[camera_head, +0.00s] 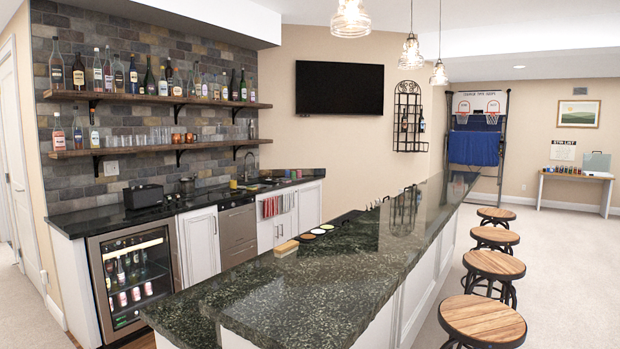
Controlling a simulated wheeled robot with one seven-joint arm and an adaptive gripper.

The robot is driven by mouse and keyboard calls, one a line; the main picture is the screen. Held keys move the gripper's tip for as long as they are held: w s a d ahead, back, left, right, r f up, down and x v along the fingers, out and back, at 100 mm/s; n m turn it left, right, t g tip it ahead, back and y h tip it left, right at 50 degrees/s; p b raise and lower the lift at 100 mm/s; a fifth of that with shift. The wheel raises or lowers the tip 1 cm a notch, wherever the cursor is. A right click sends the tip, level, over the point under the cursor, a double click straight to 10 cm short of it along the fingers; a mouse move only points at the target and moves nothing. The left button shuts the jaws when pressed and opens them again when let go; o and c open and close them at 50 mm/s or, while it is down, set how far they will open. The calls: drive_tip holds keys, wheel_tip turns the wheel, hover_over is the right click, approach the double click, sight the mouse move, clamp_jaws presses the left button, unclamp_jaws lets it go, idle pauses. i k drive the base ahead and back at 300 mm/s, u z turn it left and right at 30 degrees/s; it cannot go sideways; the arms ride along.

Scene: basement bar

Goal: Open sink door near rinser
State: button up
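A sink (258,186) with a dark curved faucet (246,166) is set in the dark back counter, left of the picture's middle. Below it is a white cabinet front (284,228), with red and pale towels (276,205) hanging over its upper part. Another white door panel (310,206) is to its right. These fronts look shut. The bar counter hides their lower parts. I cannot make out a rinser for certain. My gripper is not in view.
The dark bar counter (310,280) stands between me and the sink cabinets. A glass-door drinks fridge (132,282), a white cabinet (199,247) and steel drawers (238,230) line the back counter. Stools (484,320) stand along the right side.

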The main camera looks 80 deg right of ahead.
sight(285, 222)
drive_tip(key=z, duration=1.25)
drive_tip(key=i, duration=5.4)
drive_tip(key=z, duration=2.7)
drive_tip(key=i, duration=1.7)
